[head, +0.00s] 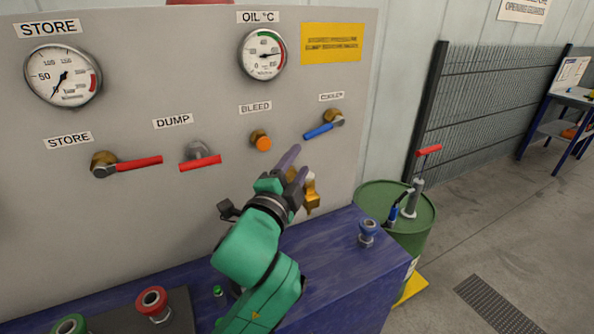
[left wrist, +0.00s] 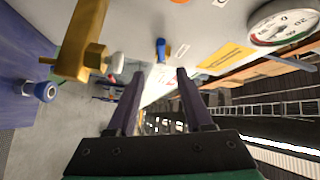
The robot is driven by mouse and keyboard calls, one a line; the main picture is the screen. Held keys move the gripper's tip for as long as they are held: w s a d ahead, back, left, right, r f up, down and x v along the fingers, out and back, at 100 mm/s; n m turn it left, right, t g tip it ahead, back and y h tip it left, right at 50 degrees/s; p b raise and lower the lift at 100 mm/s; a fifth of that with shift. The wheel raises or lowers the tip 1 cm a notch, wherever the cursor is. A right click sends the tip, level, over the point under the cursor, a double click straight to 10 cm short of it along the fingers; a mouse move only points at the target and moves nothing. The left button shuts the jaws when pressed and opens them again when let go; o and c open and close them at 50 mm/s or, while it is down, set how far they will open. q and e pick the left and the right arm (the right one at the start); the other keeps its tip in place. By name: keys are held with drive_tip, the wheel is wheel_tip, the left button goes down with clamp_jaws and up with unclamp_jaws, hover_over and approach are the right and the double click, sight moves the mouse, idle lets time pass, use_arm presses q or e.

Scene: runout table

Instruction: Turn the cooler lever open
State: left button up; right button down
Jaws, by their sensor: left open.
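The cooler lever (head: 318,131) is a blue handle on a brass valve body (head: 336,117), under a small label at the right of the grey panel. The handle points left and slightly down from its pivot. My left gripper (head: 300,159) is open and empty, below and left of the lever and apart from it, with its fingers pointing up toward the panel. In the left wrist view the blue lever (left wrist: 161,48) shows small beyond and between the two open fingertips (left wrist: 160,73). My right gripper is not in view.
A brass fitting (head: 311,193) sits just right of my left gripper and looms large in the left wrist view (left wrist: 82,40). The orange bleed knob (head: 263,142) is left of the lever. Red store (head: 138,163) and dump (head: 200,164) levers are further left. A green drum (head: 412,222) stands right.

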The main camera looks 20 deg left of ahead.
use_arm(q)
drive_tip(key=shift+w+d+r, duration=0.1)
drive_tip(key=shift+w, duration=0.1)
drive_tip(key=c, duration=0.7)
drive_tip(key=w+h, duration=0.1)
drive_tip(key=w+d+r+g+h+p, duration=0.1)
drive_tip(key=w, duration=0.1)
drive_tip(key=w+h, duration=0.1)
drive_tip(key=shift+w+d+r+g, duration=0.15)
drive_tip(key=shift+d+g, duration=0.1)
drive_tip(key=shift+g, duration=0.05)
clamp_jaws()
drive_tip(key=w+a+r+n+g+h+p, duration=0.1)
drive_tip(key=w+a+r+g+h+p, duration=0.1)
drive_tip(key=w+r+g, duration=0.15)
drive_tip(key=s+a+r+n+g+h+p, duration=0.1)
drive_tip(key=s+a+r+n+g+h, duration=0.1)
drive_tip(key=s+a+r+n+g, duration=0.5)
drive_tip(key=m+t+p, duration=0.3)
drive_tip(key=p, duration=0.1)
hover_over(307, 135)
drive_tip(key=s, duration=0.1)
wheel_tip(307, 135, down, 4)
drive_tip(key=r, duration=0.1)
drive_tip(key=f, duration=0.3)
drive_tip(key=shift+w+d+f+p, duration=0.2)
drive_tip(key=shift+w+f+p, duration=0.1)
drive_tip(key=shift+w+a+f, duration=0.15)
drive_tip(key=shift+w+f, duration=0.05)
drive_tip(key=shift+f, duration=0.4)
